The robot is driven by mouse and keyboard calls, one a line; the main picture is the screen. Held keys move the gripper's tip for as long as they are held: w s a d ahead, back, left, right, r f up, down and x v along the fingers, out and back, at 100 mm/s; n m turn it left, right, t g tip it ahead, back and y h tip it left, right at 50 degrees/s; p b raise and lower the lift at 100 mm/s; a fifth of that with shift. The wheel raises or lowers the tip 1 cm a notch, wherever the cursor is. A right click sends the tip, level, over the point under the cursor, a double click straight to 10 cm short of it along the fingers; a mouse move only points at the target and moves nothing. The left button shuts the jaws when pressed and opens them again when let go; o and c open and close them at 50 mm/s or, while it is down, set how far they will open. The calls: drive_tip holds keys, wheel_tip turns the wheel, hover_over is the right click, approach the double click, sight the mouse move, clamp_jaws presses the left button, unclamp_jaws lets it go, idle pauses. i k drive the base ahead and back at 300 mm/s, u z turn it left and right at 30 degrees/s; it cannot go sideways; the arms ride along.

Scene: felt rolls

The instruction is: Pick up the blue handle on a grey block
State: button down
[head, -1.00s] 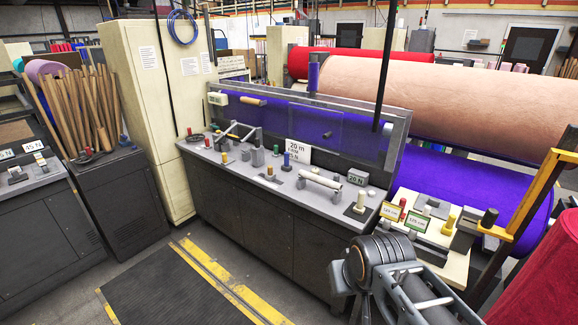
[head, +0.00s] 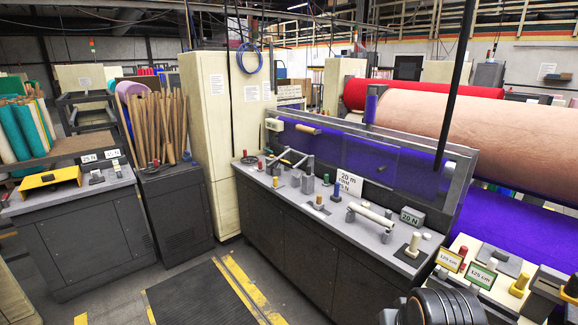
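Part of my arm shows at the bottom right edge, well apart from the handle. My gripper is out of view.
Grey posts with a bar (head: 308,184) stand left of the handle, and a white roller (head: 371,216) lies to its right. A clear panel (head: 390,165) rises behind. Yellow-edged dark matting (head: 205,300) covers open floor before the cabinet.

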sight(335, 197)
drive_tip(key=k, duration=0.6)
drive_tip(key=u, duration=0.75)
drive_tip(key=i, duration=1.45)
drive_tip(key=u, duration=0.35)
drive_tip(key=i, duration=1.5)
drive_tip(key=z, duration=1.3)
drive_tip(key=i, duration=1.05)
drive_tip(key=z, duration=0.9)
